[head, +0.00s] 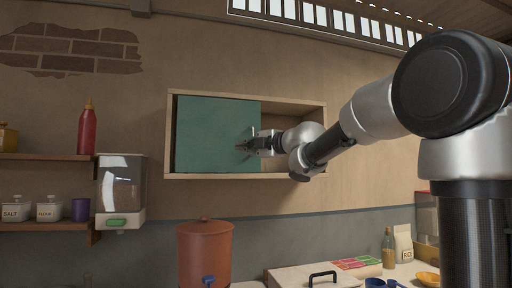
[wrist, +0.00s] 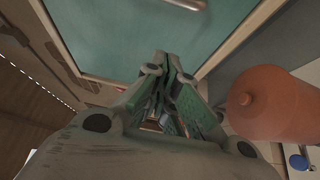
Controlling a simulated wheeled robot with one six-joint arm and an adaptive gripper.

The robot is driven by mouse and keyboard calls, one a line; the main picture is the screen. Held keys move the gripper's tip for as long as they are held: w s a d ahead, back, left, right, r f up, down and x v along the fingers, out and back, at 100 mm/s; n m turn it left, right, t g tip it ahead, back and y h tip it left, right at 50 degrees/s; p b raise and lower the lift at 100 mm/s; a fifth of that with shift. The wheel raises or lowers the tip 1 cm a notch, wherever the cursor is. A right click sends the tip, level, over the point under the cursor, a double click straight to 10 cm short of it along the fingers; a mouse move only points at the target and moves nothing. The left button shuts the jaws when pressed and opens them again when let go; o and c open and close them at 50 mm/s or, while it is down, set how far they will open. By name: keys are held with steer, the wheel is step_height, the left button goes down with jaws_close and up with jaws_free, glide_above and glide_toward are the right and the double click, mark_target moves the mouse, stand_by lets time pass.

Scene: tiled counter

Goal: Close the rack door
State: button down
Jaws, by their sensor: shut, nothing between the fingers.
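The rack (head: 315,107) is a pale wooden box on the wall. Its green door (head: 205,125) covers roughly the left half of the front, and the right part stands open. My gripper (head: 242,147) is shut and empty, in front of the door near its right edge. In the wrist view the closed fingertips (wrist: 163,58) point at the green door (wrist: 130,30). A metal handle (wrist: 185,3) shows on the door at the top of that view, apart from the fingertips. I cannot tell whether the fingers touch the door.
A terracotta dispenser (head: 204,250) stands below the rack; it also shows in the wrist view (wrist: 270,100). A clear wall dispenser (head: 122,185) and shelves with a red bottle (head: 87,132) are at left. A glass bottle (head: 388,250) stands on the counter at right.

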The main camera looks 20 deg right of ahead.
steer(key=w+d, duration=0.2)
steer(key=w, duration=0.1)
steer(key=shift+w+d, duration=0.15)
steer(key=shift+w, duration=0.1)
steer(key=shift+d, duration=0.1)
steer(key=d, duration=2.8)
